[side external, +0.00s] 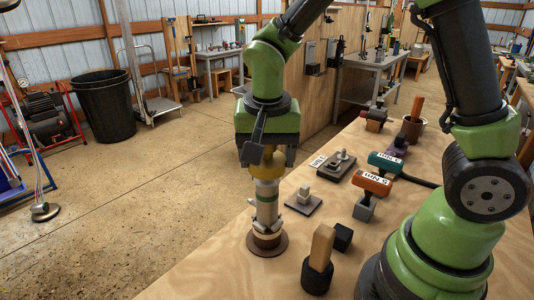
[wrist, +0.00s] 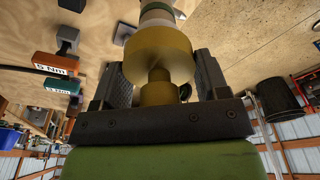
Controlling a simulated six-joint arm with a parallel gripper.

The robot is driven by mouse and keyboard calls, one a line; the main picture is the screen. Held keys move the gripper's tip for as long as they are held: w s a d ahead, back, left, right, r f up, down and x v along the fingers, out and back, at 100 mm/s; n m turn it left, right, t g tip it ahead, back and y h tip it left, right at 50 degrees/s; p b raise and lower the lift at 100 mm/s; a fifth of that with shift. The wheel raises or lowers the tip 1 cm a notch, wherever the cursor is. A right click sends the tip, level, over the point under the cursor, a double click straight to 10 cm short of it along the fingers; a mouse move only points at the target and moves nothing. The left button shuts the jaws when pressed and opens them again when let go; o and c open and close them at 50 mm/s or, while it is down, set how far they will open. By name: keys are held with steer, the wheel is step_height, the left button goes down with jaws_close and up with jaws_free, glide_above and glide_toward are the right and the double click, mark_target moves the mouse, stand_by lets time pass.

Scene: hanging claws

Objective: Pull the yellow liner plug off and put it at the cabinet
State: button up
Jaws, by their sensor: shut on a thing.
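The yellow liner plug (side external: 264,168) sits at the top of an upright white column with a green band (side external: 266,196). In the wrist view the plug (wrist: 158,54) is a wide yellow disc with a narrower neck, and the neck lies between the two dark fingers. My gripper (side external: 263,150) points straight down and is shut on the plug. The column stands in a brown round base (side external: 267,241) on the wooden bench, with grey claws around its lower part. The plug and column look in line and touching. I cannot pick out the cabinet with certainty.
A wooden partition (side external: 330,100) stands behind. The bench's front left is clear.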

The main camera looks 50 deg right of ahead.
steer(key=c, duration=0.5)
steer(key=shift+r, duration=0.6)
steer(key=o, duration=0.9)
steer(key=c, duration=0.9)
steer(key=shift+r, duration=1.25)
